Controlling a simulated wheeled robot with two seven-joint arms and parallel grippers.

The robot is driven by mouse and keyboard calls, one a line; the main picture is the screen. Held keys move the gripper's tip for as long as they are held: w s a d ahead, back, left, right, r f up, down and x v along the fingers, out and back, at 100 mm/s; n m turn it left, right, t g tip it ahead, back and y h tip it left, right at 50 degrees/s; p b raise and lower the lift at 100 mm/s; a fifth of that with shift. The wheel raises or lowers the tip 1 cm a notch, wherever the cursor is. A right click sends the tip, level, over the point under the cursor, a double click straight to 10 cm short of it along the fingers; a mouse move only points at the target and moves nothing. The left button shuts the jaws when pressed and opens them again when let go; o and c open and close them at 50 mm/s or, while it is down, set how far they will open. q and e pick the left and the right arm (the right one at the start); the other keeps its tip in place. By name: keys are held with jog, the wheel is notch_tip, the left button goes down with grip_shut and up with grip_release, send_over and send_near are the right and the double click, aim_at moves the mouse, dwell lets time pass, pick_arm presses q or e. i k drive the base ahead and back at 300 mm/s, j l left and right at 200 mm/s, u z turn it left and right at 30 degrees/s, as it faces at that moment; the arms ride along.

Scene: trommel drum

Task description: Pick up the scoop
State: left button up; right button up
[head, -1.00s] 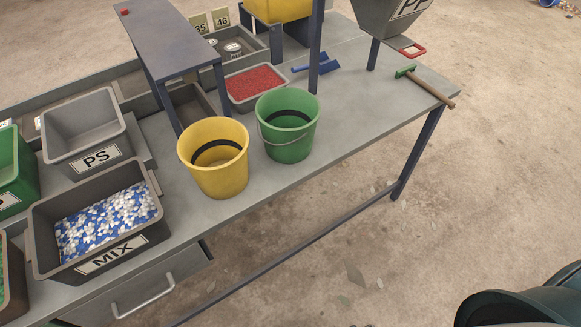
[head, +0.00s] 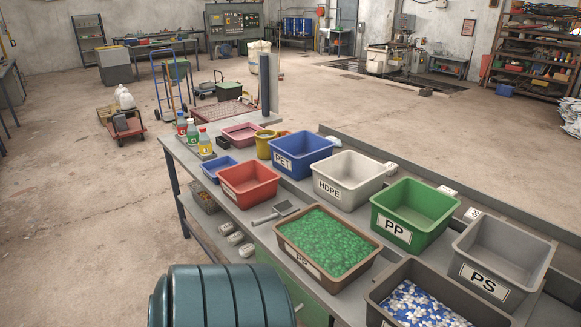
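A small grey tool with a wide head and a short handle, which looks like the scoop (head: 284,208), lies on the grey bench. It sits between the red bin (head: 249,184) and the brown-rimmed bin of green pellets (head: 370,243). Its handle points to the left, toward the bench's front edge. It is too small to make out whether its head is hollow. Nothing holds it. Neither of my grippers is in view.
Behind the scoop stand a blue PET bin (head: 302,153) and a pale HDPE bin (head: 349,178). A green PP bin (head: 413,213), a grey PS bin (head: 499,262) and a MIX bin (head: 392,282) stand to the right. Bottles (head: 193,132) stand at the far left end.

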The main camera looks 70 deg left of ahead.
aim_at(282, 209)
jog(key=i+l, duration=0.15)
jog(key=i, duration=0.15)
jog(key=i+l, duration=0.15)
jog(key=i+u, duration=0.1)
jog(key=u, duration=2.55)
jog(key=z, duration=1)
